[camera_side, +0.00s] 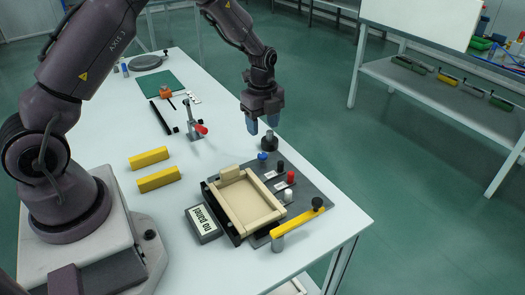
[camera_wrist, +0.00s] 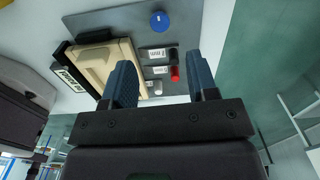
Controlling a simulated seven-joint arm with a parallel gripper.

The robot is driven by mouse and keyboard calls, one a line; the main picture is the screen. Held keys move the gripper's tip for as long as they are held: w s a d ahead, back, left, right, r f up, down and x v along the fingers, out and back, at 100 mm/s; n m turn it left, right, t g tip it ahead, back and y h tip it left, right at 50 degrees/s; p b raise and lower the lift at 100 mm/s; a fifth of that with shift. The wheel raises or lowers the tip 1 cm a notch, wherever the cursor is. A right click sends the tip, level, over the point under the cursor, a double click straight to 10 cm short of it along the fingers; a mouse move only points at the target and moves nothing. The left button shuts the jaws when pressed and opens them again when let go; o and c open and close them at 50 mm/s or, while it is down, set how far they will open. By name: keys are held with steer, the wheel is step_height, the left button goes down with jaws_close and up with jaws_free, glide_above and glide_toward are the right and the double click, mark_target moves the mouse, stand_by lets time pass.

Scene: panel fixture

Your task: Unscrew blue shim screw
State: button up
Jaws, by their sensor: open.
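The blue shim screw (camera_side: 262,156) is a small blue knob at the back edge of the grey fixture plate (camera_side: 318,190). In the wrist view it is a round blue disc (camera_wrist: 159,20) near the top, ahead of and apart from the fingertips. My gripper (camera_side: 262,126) hangs above the table, behind and above the blue screw in the side view. Its two blue fingers are apart with nothing between them; they also show in the wrist view (camera_wrist: 165,75). The cream panel frame (camera_side: 270,218) sits on the plate beside the screw.
Black (camera_side: 281,167), red (camera_side: 291,177) and white (camera_side: 288,195) knobs stand near the blue one. A red-tipped clamp (camera_side: 201,129) and yellow blocks (camera_side: 158,179) are to the left.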

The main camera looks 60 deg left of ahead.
mark_target(263, 155)
step_height(263, 155, down, 9)
steer(key=shift+f, duration=0.1)
stand_by(0.3)
steer(key=c, duration=0.9)
